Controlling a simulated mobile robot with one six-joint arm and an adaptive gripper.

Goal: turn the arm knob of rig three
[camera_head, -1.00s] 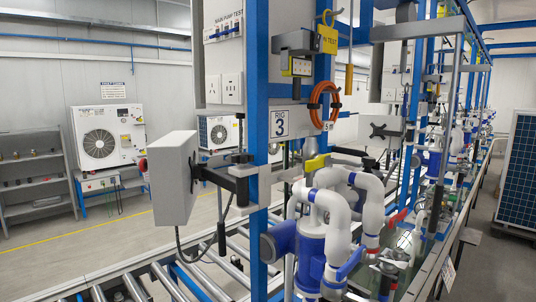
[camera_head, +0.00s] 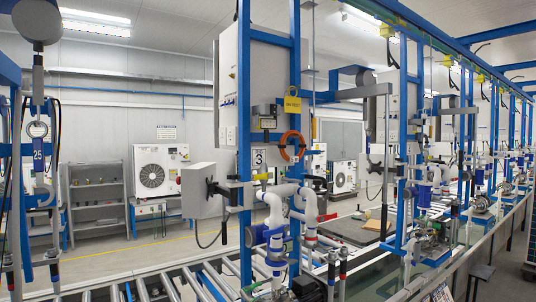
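Rig three stands left of centre, with a small white sign reading 3 (camera_head: 259,159) on its blue frame (camera_head: 244,120). A grey monitor box (camera_head: 203,190), seen from its back and side, hangs on a dark jointed arm (camera_head: 236,186) fixed to the blue post. The arm's knob is too small to make out for certain. White bent pipes (camera_head: 273,205) and a blue pump part (camera_head: 262,234) sit right of and below the arm. My gripper is not in view.
A roller conveyor (camera_head: 205,278) runs along the front of the rig. Another station with hanging gear (camera_head: 38,130) stands at the left edge. Further rigs line up to the right. Shelves (camera_head: 97,200) and a white fan unit (camera_head: 159,170) stand behind, across open floor.

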